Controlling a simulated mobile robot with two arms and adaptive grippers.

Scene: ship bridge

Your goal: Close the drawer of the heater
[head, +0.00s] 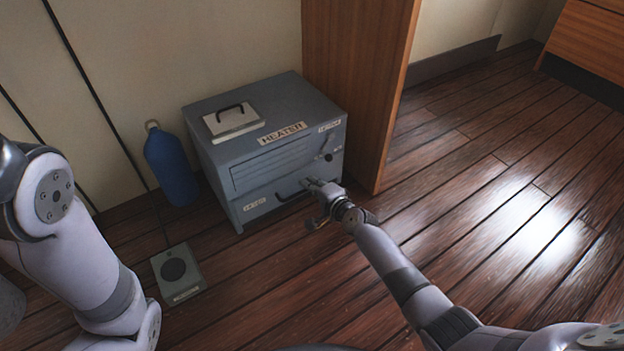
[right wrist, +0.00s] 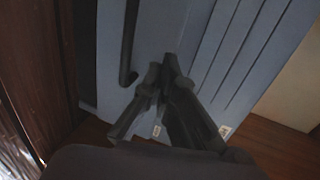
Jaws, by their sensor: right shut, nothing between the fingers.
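The heater (head: 225,160) is a blue-grey metal box with a "HEATER" label, standing on the floor against the wall. Its drawer (head: 262,203) is the low front panel with a black bar handle (head: 292,196). The drawer front looks about flush with the body; a small gap cannot be told. My right gripper (head: 314,187) is at the drawer front, by the right end of the handle. In the right wrist view its shut, empty fingers (right wrist: 170,72) point at the blue-grey front beside the black handle (right wrist: 129,45). Contact is unclear. My left gripper is out of view.
A grey-white box with a black handle (head: 233,122) lies on the heater. A blue bottle (head: 171,168) stands left of it. A green-grey pedal-like box (head: 177,275) is on the floor in front. A wooden panel (head: 360,80) stands close on the right. Floor further right is clear.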

